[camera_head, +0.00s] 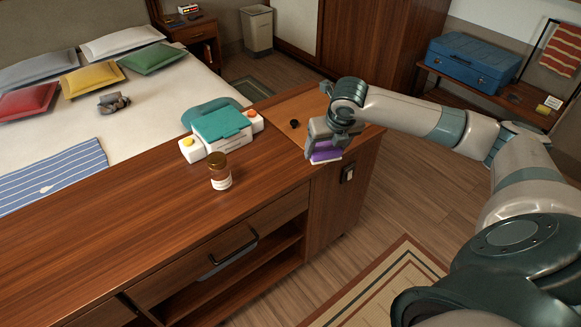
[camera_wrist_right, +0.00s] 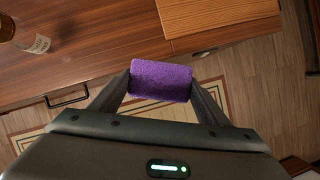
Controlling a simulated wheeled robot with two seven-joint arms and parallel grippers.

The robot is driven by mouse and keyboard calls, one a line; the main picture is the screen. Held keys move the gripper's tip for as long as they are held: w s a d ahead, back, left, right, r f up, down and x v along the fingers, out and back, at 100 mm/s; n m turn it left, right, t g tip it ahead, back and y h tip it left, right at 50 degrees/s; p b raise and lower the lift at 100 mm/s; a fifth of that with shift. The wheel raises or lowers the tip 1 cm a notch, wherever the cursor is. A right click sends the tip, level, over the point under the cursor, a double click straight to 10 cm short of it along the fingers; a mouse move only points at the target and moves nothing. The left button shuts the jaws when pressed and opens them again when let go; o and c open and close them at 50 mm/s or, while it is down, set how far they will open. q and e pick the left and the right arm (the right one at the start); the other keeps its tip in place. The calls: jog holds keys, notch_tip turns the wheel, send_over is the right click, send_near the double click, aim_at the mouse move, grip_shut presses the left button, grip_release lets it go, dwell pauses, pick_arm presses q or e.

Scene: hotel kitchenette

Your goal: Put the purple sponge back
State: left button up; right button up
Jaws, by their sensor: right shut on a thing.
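The purple sponge (camera_head: 325,152) is at the right end of the wooden counter (camera_head: 120,238), by its front edge. In the right wrist view the sponge (camera_wrist_right: 160,81) sits between the two fingers of my right gripper (camera_wrist_right: 160,84), which is shut on it. In the head view the right gripper (camera_head: 326,148) partly hides the sponge, and I cannot tell whether it touches the counter. My left gripper does not show in either view.
A lighter board (camera_head: 290,112) with a small black knob (camera_head: 294,124) lies behind the sponge. The counter's left part is clear.

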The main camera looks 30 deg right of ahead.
dwell(0.4)
jog(key=w+a+f+p, duration=0.1)
jog(key=w+f, duration=0.1)
jog(key=w, duration=0.1)
jog(key=w+a+f+p, duration=0.1)
jog(key=w+a+f, duration=0.1)
jog(key=w, duration=0.2)
jog(key=w+a+f+p, duration=0.1)
jog(key=w+f, duration=0.2)
jog(key=shift+w+a, duration=0.2)
jog(key=shift+w, duration=0.2)
jog(key=shift+f+p, duration=0.85)
jog(key=shift+f, duration=1.15)
jog(key=o, duration=1.1)
jog(key=shift+f, duration=0.1)
